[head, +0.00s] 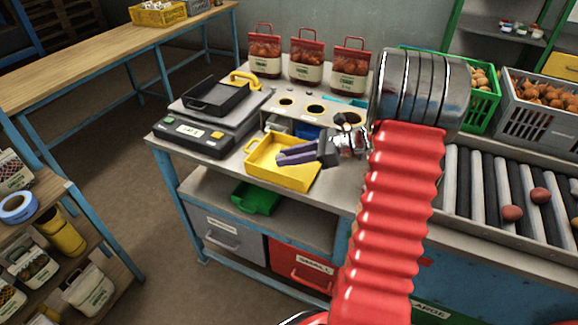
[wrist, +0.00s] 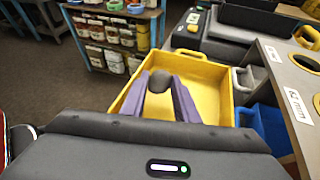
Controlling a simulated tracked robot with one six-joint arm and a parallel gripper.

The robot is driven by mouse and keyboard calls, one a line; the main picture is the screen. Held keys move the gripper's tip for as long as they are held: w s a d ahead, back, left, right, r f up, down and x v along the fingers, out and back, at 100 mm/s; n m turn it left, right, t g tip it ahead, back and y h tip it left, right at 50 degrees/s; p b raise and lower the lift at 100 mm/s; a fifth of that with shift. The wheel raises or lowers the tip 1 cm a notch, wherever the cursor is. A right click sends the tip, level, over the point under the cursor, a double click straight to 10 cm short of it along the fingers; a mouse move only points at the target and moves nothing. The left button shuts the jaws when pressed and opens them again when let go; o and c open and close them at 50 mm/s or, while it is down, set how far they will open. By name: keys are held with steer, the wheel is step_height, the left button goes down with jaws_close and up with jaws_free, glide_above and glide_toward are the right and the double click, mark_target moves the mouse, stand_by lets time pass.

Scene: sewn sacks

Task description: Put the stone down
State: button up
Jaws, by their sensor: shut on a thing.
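My gripper (head: 297,155) has purple fingers and reaches over the yellow tray (head: 263,177) in the head view. In the wrist view my gripper (wrist: 160,86) is shut on a dark grey stone (wrist: 159,80), held between the fingertips. Behind the stone is the floor of the yellow tray (wrist: 209,85). The gap between the stone and the tray floor cannot be judged. In the head view the stone is not clearly visible at the fingertips.
A scale (head: 217,107) with a black pan stands left of the tray. A board with round holes (head: 316,109) stands behind the tray, with red-topped sacks (head: 306,61) at the back. A roller conveyor (head: 480,195) lies at right. A green bin (head: 256,198) sits on the shelf below.

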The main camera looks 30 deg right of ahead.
mark_target(291, 173)
steer(key=shift+f, duration=1.85)
steer(key=shift+f, duration=0.2)
steer(key=o, duration=1.1)
steer(key=shift+f, duration=0.1)
steer(key=shift+c, duration=0.2)
steer(key=shift+s+d+r, duration=0.15)
steer(key=shift+d+r, duration=0.05)
steer(key=shift+r, duration=0.05)
steer(key=v, duration=1.1)
steer(key=shift+s+d+r, duration=0.2)
steer(key=shift+r, duration=0.1)
